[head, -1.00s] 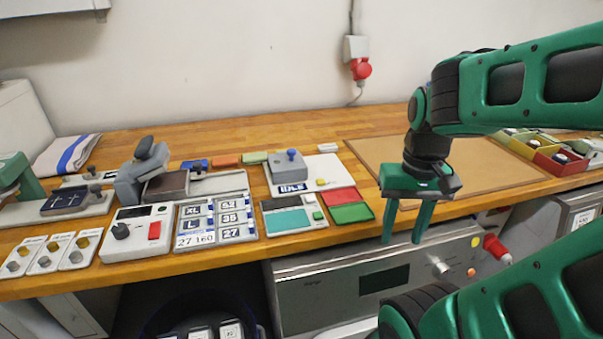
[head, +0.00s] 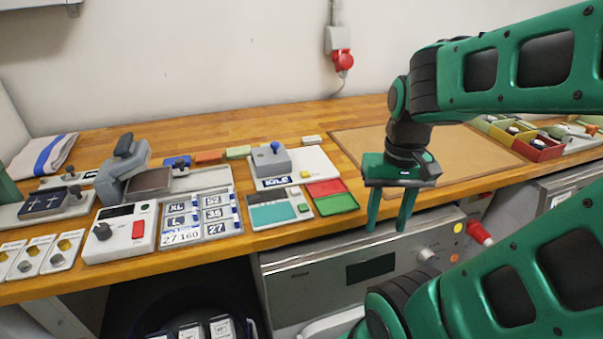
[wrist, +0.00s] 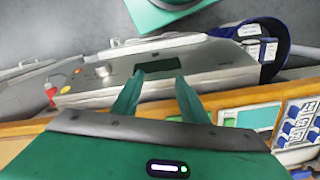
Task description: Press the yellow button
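A small yellow button (head: 306,174) is on the white board of the device with a grey block, a blue knob and a sign reading IDLE (head: 277,182). Another round yellow button or lamp (head: 457,228) is on the steel front panel below the bench, above a smaller orange one (head: 454,258). My gripper (head: 387,226) points down in front of the bench edge, right of the device and left of the panel's round yellow spot. Its fingers are apart with nothing between them.
A calculator-like unit (head: 279,212) and red and green pads (head: 334,196) lie near the front edge. A brown board (head: 430,150) lies behind my gripper. A red plug (head: 479,233) sticks out of the panel's right side. Number tiles and a switch box (head: 118,234) stand at left.

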